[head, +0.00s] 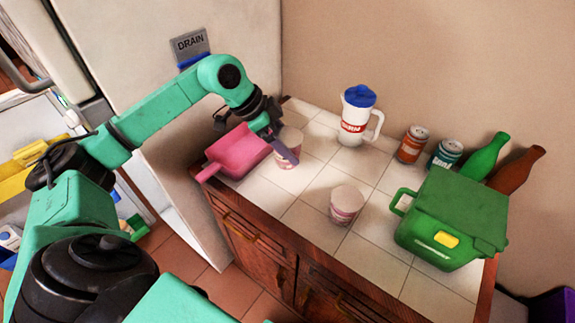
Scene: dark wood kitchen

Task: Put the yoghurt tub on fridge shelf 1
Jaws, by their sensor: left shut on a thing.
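A white and pink yoghurt tub (289,160) stands upright near the back left of the tiled counter. My left gripper (284,150) reaches down to it from the left and is shut on it, hiding part of its side. The tub appears to be on or just above the tiles; I cannot tell which. A second, similar tub (346,205) stands upright and apart, nearer the middle of the counter. At the far left, what looks like the open fridge (14,166) shows a pale interior with several things in it, partly covered by my arm. My right gripper is not in view.
A pink pan-like container (236,151) lies close left of the gripper. A white jug (358,117), two cans (412,144) (446,154), green and brown bottles (484,156) (517,168) and a green box (455,215) stand to the right.

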